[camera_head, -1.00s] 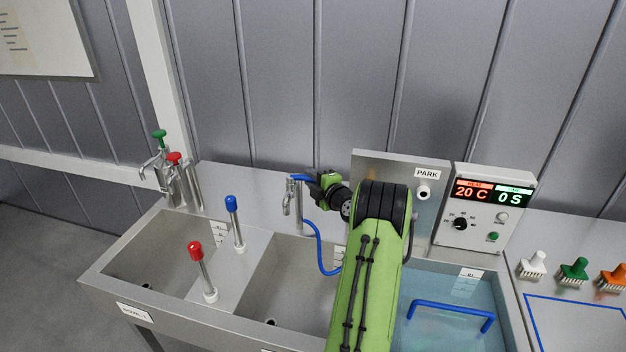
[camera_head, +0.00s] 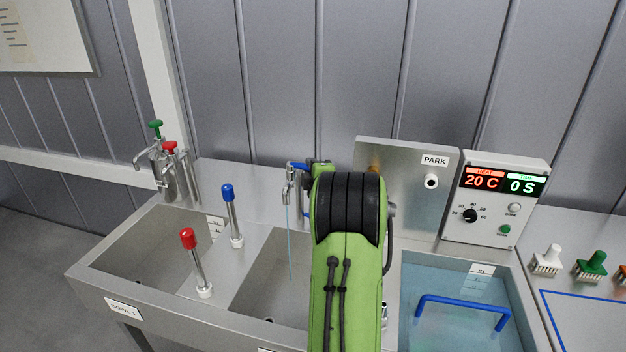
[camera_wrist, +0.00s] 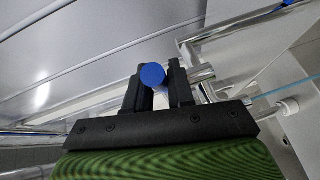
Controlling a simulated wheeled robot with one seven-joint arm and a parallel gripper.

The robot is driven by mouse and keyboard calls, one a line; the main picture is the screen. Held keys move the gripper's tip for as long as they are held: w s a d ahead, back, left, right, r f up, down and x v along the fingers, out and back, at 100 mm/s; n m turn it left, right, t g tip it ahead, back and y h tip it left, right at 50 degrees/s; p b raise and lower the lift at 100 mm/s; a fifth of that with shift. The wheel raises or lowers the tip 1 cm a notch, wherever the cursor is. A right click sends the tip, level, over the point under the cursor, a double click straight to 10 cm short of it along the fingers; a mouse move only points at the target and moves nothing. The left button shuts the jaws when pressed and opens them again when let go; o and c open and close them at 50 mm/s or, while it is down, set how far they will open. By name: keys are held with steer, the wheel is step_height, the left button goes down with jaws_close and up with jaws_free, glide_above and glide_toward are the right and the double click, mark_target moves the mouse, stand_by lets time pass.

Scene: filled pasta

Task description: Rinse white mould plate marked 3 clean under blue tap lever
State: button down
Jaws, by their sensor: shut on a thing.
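The tap (camera_head: 290,188) stands behind the middle sink bowl, and its blue lever (camera_head: 298,164) points right. A thin stream of water (camera_head: 288,245) falls from its spout into the bowl. In the wrist view my gripper (camera_wrist: 153,82) is shut on the blue lever (camera_wrist: 152,75), whose round blue end shows between the two black fingers. The stream also shows there as a thin pale blue line (camera_wrist: 268,96). My gripper is mostly hidden behind my green arm in the head view. I cannot see a white mould plate marked 3.
Upright red (camera_head: 188,240) and blue (camera_head: 228,194) capped posts stand left of the middle bowl. A metal panel marked PARK (camera_head: 400,200) and a control box (camera_head: 492,200) stand at right. A water-filled basin (camera_head: 415,275) holds a blue handle (camera_head: 465,305). Brushes (camera_head: 590,264) stand far right.

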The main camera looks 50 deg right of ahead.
stand_by(0.3)
steer(key=c, duration=1.1)
jaws_free()
steer(key=shift+s+a, duration=0.1)
steer(key=b+v, duration=0.4)
steer(key=v, duration=1.1)
steer(key=shift+s+a, duration=0.2)
steer(key=shift+a, duration=0.05)
